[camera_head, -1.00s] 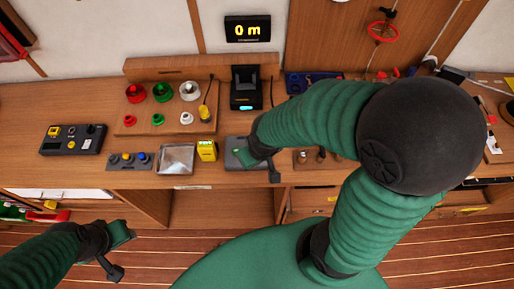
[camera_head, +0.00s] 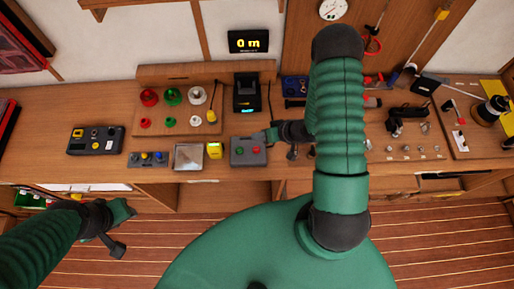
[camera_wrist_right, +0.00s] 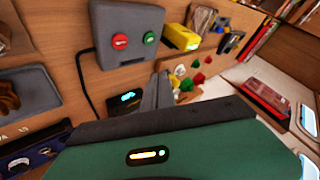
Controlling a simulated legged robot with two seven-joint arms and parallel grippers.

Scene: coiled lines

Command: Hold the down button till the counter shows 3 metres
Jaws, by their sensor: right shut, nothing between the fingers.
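The wall counter (camera_head: 248,41) reads 0 m. The grey control box (camera_head: 248,160) lies near the front of the bench, with a green button (camera_head: 239,150) and a red button (camera_head: 254,149). In the right wrist view the box (camera_wrist_right: 127,18) shows the red button (camera_wrist_right: 119,41) and the green button (camera_wrist_right: 150,38) unobstructed. I cannot read which is down. My right gripper (camera_head: 270,135) is shut and empty at the box's upper right corner, off both buttons. Its fingers also show in the wrist view (camera_wrist_right: 158,92). My left gripper (camera_head: 121,230) is open and empty, in front of the bench.
Left of the box stand a yellow block (camera_head: 214,150), a metal tray (camera_head: 188,157) and a small button strip (camera_head: 148,159). A black device with a lit screen (camera_head: 247,94) stands behind it. Small knobs and tools lie to the right.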

